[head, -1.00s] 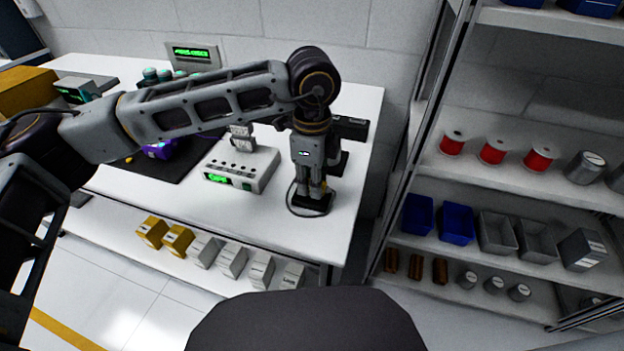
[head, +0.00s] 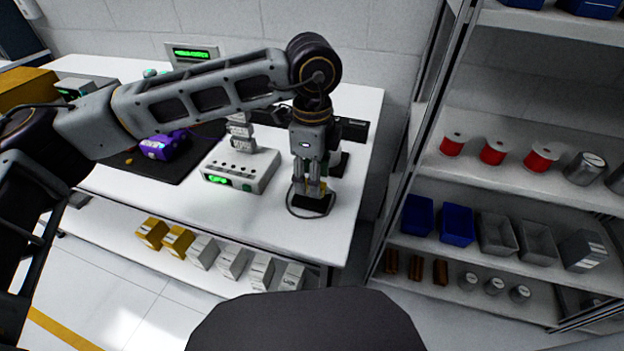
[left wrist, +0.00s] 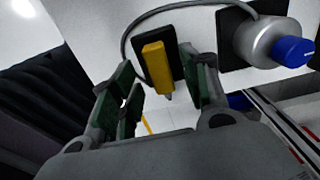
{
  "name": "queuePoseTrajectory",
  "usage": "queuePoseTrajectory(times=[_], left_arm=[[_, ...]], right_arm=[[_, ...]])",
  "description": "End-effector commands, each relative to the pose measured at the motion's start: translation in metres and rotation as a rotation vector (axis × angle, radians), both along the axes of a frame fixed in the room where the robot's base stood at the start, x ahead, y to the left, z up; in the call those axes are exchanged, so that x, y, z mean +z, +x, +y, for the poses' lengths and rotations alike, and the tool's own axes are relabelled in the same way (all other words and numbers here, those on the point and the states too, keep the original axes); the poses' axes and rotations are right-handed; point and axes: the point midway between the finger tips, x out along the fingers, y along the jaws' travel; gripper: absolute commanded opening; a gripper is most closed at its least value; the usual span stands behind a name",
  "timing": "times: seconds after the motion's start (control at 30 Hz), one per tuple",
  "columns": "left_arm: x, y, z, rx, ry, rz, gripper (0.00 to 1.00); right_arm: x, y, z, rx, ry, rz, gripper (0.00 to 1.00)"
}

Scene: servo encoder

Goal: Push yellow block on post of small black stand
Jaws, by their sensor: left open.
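The yellow block (left wrist: 158,65) stands over the small black stand (left wrist: 147,27) in the left wrist view, with a short grey tip showing at its lower end. In the head view, the stand (head: 311,203) is at the table's front right, with a little yellow above it. My left gripper (head: 311,180) points down just above the stand. Its fingers are open on both sides of the block, with gaps visible in the wrist view. The block hides the post, so how far down it sits cannot be told. My right gripper is not in view.
A silver cylinder with a blue cap (left wrist: 275,45) stands close beside the stand on a black base. A cable (head: 289,203) loops around the stand. A white box with a green display (head: 240,168) is to the left. The table's front edge is close.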

Motion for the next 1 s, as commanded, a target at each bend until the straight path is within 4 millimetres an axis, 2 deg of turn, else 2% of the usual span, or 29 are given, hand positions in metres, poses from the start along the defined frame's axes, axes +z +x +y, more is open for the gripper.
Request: queuePoseTrajectory(times=[0.4,0.6,0.8,1.0], left_arm=[[0.061,0.000,0.000,0.000,0.001,-0.001,0.46],[0.086,0.000,0.000,-0.001,0.001,-0.001,0.46],[0.097,0.000,0.000,0.000,0.001,0.000,0.46],[0.099,0.000,0.000,0.000,0.000,0.001,0.46]], right_arm=[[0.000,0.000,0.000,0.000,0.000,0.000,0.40],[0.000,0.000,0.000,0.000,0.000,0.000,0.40],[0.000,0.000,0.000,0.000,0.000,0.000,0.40],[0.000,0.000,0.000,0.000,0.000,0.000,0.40]])
